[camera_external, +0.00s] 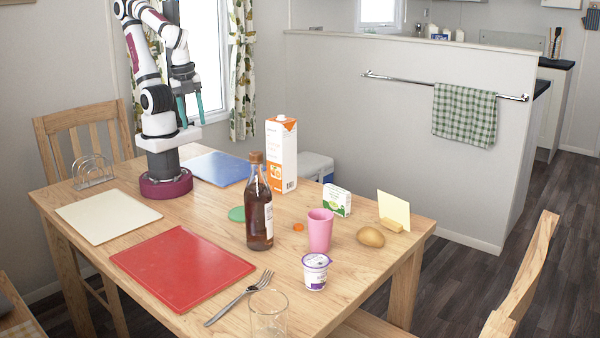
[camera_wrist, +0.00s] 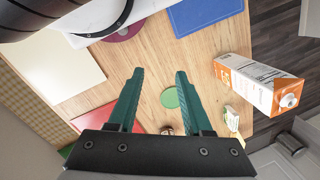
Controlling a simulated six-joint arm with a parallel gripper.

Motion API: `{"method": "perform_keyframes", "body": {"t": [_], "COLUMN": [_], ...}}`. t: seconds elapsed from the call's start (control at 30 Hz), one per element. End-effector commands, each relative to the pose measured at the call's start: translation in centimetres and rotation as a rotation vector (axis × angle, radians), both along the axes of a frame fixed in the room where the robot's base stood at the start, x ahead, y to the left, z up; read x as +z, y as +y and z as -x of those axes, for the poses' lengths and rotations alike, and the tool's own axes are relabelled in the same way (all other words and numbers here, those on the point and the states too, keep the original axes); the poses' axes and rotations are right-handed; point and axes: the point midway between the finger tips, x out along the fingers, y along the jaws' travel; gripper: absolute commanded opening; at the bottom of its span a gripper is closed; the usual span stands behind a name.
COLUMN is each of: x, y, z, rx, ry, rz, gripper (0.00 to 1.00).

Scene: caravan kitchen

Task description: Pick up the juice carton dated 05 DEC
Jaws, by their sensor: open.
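My gripper (camera_external: 190,111) is above the back left of the table, up and to the left of the carton in the external view. Its green fingers point down, apart and empty; they also show in the wrist view (camera_wrist: 160,75). The gripper is not touching the carton.
A brown bottle (camera_external: 259,205) stands in front of the carton. A pink cup (camera_external: 319,231), a yoghurt pot (camera_external: 315,272), a small green-white box (camera_external: 336,200), a potato (camera_external: 370,237) and a glass (camera_external: 268,314) are nearby. Flat red (camera_external: 182,268), cream (camera_external: 107,217) and blue (camera_external: 217,168) boards lie left.

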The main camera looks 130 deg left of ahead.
Motion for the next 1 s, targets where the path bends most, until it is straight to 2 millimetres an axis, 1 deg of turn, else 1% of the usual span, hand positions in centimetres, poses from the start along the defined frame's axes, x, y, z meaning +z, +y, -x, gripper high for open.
{"method": "perform_keyframes", "body": {"t": [0.37,0.4,0.47,0.6,0.67,0.9,0.97,1.0], "x": [0.0,0.0,0.0,0.0,0.0,-0.1,-0.5,-1.1], "y": [0.0,0.0,0.0,0.0,0.0,0.0,-0.1,-0.3], "z": [0.0,0.0,0.0,0.0,0.0,0.0,0.1,0.2], "rx": [0.000,0.000,0.000,0.000,0.000,0.017,0.108,0.221], "ry": [0.000,0.000,0.000,0.000,0.000,0.006,0.031,0.059], "rz": [0.000,0.000,0.000,0.000,0.000,0.007,0.044,0.090], "gripper": [0.50,0.54,0.64,0.90,1.00,1.00,1.00,1.00]}}
